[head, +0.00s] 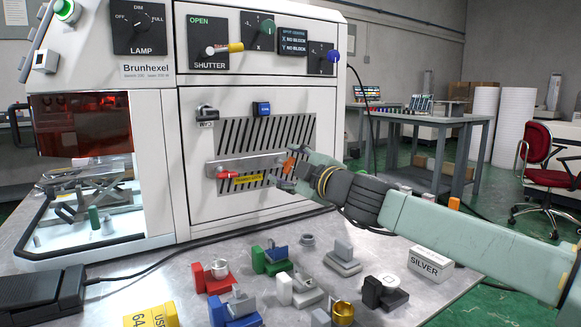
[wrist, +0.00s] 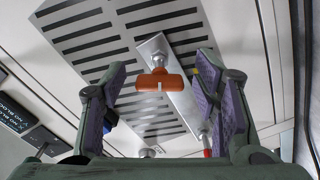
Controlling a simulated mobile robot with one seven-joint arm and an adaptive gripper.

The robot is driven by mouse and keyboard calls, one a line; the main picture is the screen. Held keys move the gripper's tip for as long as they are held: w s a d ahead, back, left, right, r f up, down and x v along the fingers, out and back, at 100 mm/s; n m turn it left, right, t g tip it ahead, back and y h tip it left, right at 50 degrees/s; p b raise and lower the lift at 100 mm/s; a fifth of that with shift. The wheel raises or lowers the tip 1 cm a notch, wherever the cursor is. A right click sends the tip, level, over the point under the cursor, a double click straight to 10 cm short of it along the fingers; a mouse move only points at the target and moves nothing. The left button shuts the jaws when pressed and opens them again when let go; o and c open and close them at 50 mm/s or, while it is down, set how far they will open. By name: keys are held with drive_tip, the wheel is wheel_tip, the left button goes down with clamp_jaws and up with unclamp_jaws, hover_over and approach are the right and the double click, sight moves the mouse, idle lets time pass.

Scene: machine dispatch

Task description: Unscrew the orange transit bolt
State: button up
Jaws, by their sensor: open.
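The orange transit bolt (head: 289,164) has a T-shaped head and sits at the right end of a metal bar on the machine's slotted front panel. In the wrist view the bolt (wrist: 161,83) shows between my two fingers, with visible gaps on both sides. My gripper (head: 288,168) is open at the bolt, and neither finger is seen touching it. The metal bar (head: 238,164) lies across the vent slots; it also shows in the wrist view (wrist: 185,112).
The machine's control knobs, including the shutter switch (head: 215,51), are above the panel. The bench (head: 150,277) below holds several small coloured fixtures, a brass cup (head: 343,312) and a box marked SILVER (head: 430,264). A black pedal-like unit (head: 42,292) is at left.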

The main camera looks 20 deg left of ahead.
drive_tip(key=shift+v, duration=1.95)
